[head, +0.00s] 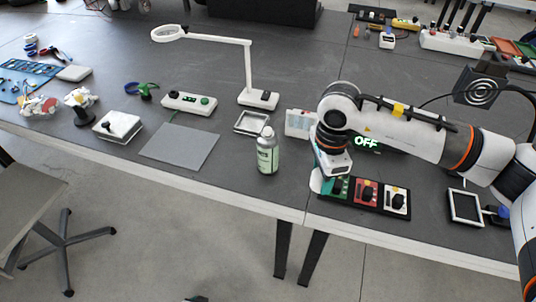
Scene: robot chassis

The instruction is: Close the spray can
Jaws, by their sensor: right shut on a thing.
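The spray can (267,155) stands upright on the dark table near its front edge. It has a pale green label and a narrow silvery top, with no wide cap seen over it. My right gripper (318,174) is to the right of the can and apart from it, low over the table beside the colored switch panel. It is shut on a small white piece (315,182), which looks like the can's cap. The fingers are small and partly hidden by my wrist. My left gripper is not in view.
A switch panel (365,194) with green, red and white modules lies right of my right gripper. A grey mat (180,147), a small tray (251,122) and a white lamp (249,70) are left of and behind the can. A white-framed box (466,206) lies farther right.

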